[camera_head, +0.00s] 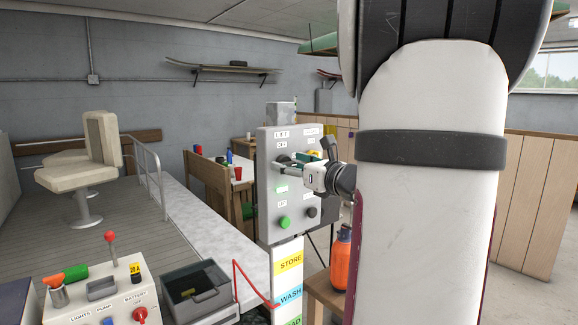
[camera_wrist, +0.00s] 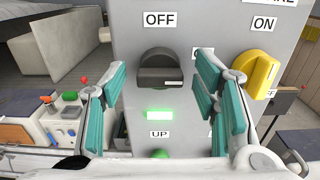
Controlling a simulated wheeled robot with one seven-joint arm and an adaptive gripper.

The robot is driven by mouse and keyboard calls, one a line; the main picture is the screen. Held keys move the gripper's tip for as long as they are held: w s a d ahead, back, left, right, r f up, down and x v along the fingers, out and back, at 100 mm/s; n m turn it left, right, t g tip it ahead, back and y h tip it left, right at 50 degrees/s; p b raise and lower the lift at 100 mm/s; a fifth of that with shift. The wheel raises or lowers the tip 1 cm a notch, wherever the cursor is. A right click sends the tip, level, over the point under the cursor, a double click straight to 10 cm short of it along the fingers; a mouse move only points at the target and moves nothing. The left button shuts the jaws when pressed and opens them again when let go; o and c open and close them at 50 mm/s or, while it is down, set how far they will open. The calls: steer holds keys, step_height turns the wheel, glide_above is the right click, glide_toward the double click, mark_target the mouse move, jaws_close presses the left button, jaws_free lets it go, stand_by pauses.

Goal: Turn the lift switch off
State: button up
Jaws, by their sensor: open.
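The grey control box (camera_head: 268,215) stands on a post, labelled "LIFT" at its upper left. The lift switch is a black rotary knob (camera_wrist: 158,68) under an "OFF" label (camera_wrist: 159,19). Its grip bar lies about level, with a pale mark at the right end. Below it a green lamp (camera_wrist: 159,114) is lit above an "UP" label. In the head view the knob (camera_head: 283,159) is partly behind my gripper (camera_head: 296,165). My gripper is open in front of the box. In the wrist view its teal-padded fingers (camera_wrist: 160,80) are left and right of the knob; no contact shows.
A yellow knob (camera_wrist: 262,74) under "ON" is close to my right finger. Green (camera_head: 284,222) and black (camera_head: 311,212) buttons sit lower on the box. An orange jug (camera_head: 341,260) stands below right. A switch console (camera_head: 100,300) and a grey bin (camera_head: 198,295) are at front left.

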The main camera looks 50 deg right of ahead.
steer(key=c, duration=1.2)
steer(key=shift+o, duration=0.2)
steer(key=shift+n+b, duration=0.3)
steer(key=shift+b, duration=0.1)
steer(key=n+b, duration=0.6)
steer(key=b, duration=0.2)
steer(key=n+b, duration=0.5)
steer(key=b, duration=0.3)
steer(key=n+b, duration=0.6)
steer(key=b, duration=0.3)
steer(key=shift+w+a+f+n, duration=0.1)
steer(key=shift+a+f+n, duration=0.1)
steer(key=shift+f+n, duration=0.1)
steer(key=shift+r, duration=0.15)
